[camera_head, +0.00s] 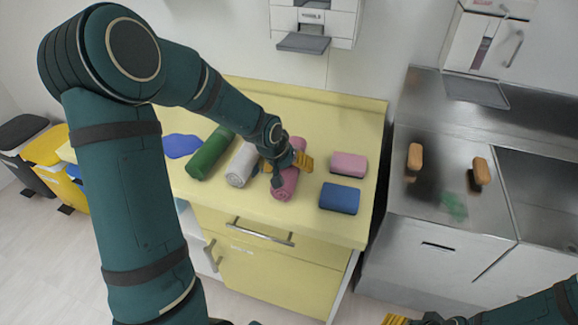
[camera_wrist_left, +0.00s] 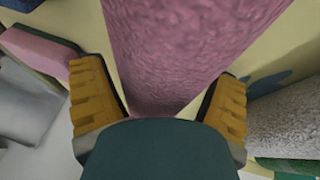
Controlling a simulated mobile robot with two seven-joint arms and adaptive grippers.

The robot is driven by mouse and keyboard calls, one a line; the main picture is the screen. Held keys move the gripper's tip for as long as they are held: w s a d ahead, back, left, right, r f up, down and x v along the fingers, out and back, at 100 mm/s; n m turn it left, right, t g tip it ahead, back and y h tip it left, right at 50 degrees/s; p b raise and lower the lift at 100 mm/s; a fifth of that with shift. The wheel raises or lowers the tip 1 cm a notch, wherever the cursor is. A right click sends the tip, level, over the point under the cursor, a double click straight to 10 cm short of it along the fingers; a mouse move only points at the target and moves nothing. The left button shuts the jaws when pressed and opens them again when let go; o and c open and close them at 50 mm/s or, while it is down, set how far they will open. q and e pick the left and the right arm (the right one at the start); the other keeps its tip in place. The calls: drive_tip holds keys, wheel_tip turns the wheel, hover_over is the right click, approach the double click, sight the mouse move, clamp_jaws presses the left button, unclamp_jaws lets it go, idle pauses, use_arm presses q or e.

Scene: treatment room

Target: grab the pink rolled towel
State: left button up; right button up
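The pink rolled towel (camera_head: 284,187) lies on the yellow counter, partly hidden under my left gripper (camera_head: 287,164) in the head view. In the left wrist view the towel (camera_wrist_left: 190,45) runs between the two yellow fingers of that gripper (camera_wrist_left: 160,80). The fingers stand apart, one on each side of the roll, with narrow gaps showing beside it. My left gripper is open around the towel. My right gripper (camera_head: 405,320) shows only in part at the bottom edge of the head view, away from the counter; its opening cannot be made out.
A white roll (camera_head: 241,165) and a green roll (camera_head: 209,154) lie left of the pink one. A pink folded towel (camera_head: 348,164) and a blue folded towel (camera_head: 338,198) lie to its right. A metal sink unit (camera_head: 440,215) stands further right, with two orange-brown objects on top.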

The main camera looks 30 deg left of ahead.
use_arm(q)
drive_tip(key=c, duration=0.8)
drive_tip(key=shift+r, duration=0.1)
